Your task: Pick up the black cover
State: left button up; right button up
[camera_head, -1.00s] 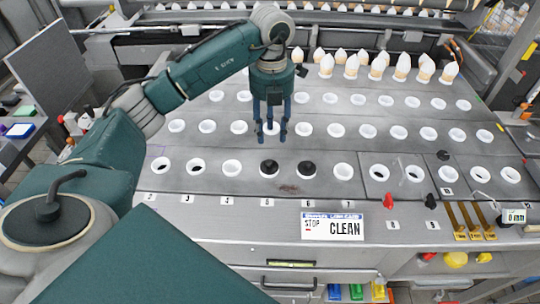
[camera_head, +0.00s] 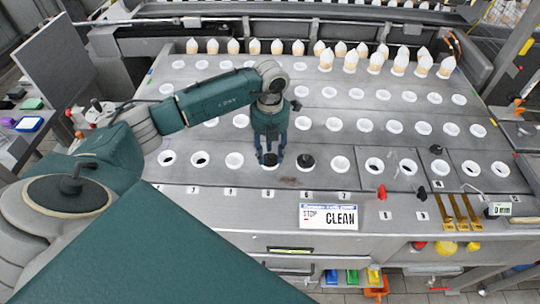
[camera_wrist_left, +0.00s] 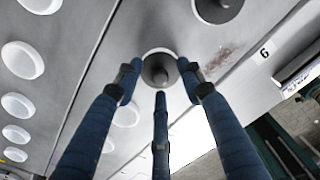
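Two black covers sit in white-rimmed holes in the front row of the grey panel. One black cover (camera_head: 269,166) is at the label 5 position, and the other black cover (camera_head: 306,162) is just right of it, at label 6. My left gripper (camera_head: 270,160) points down over the cover at 5, its blue fingers spread. In the left wrist view that cover (camera_wrist_left: 159,70) lies in its white ring between the spread fingertips; I cannot tell whether they touch it. The second cover (camera_wrist_left: 217,8) shows at the top edge there. My right gripper is not in view.
Empty white-rimmed holes fill the panel. White-tipped cones (camera_head: 375,62) stand along the back rows. A STOP CLEAN sign (camera_head: 328,217) is at the front edge. Small red (camera_head: 381,192) and black (camera_head: 421,193) knobs and yellow brackets (camera_head: 458,213) are at the front right.

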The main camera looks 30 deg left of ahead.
pick_arm(q)
grip_shut()
